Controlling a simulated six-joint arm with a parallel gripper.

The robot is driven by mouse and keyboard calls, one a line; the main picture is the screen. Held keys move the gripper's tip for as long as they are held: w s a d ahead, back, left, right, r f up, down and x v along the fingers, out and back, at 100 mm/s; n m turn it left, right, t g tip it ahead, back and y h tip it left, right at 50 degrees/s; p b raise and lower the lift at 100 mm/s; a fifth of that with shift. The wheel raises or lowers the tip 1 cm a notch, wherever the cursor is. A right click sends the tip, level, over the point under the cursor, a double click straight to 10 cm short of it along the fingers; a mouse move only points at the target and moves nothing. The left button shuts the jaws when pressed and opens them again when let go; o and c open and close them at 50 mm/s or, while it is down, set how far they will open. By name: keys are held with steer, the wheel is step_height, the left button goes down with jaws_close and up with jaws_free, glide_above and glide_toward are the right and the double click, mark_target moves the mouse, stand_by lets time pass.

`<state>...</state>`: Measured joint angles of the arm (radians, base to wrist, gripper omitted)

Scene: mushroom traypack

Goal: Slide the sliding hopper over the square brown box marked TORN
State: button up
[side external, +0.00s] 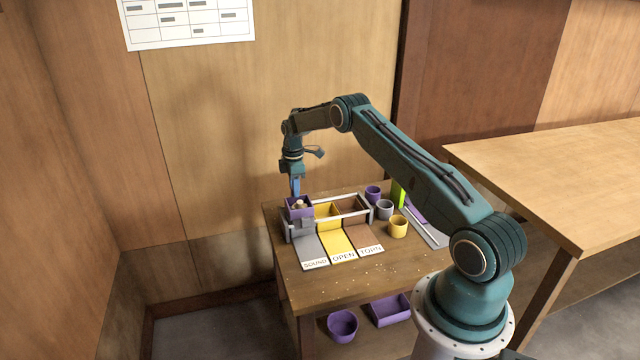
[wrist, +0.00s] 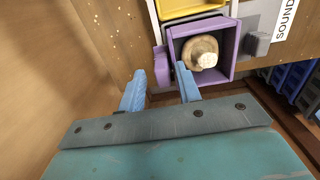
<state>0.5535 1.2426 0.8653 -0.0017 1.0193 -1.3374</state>
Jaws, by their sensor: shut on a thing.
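The sliding hopper (side external: 299,206) is a small open purple square box on a pale rail frame (side external: 340,217). It stands at the frame's left end, over the lane marked SOUND (side external: 314,265). In the wrist view the hopper (wrist: 231,68) holds a pale brown mushroom. My gripper (side external: 295,191) points down at the hopper's back edge. In the wrist view its blue fingers (wrist: 161,88) are on either side of the hopper's purple tab. The square brown box marked TORN (side external: 353,205) is at the frame's right end, past the yellow OPEN box (side external: 328,213).
Right of the frame stand a purple cup (side external: 373,192), a grey cup (side external: 385,209) and a yellow cup (side external: 398,227). A grey tray (side external: 433,232) lies beyond them. Crumbs dot the clear table front. A wooden wall is close behind.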

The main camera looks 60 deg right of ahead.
steer(key=shift+s+d+f, duration=0.35)
steer(key=shift+s+d, duration=1.65)
steer(key=shift+s, duration=0.2)
steer(key=shift+s+d+f, duration=0.3)
steer(key=shift+s+d, duration=1.75)
steer(key=shift+s, duration=0.1)
steer(key=shift+s+d+f, duration=0.35)
steer(key=shift+s+d, duration=1.65)
steer(key=shift+s, duration=0.2)
steer(key=o, duration=0.8)
steer(key=shift+s+r, duration=0.1)
steer(key=shift+w+r, duration=0.2)
steer(key=shift+r, duration=2.15)
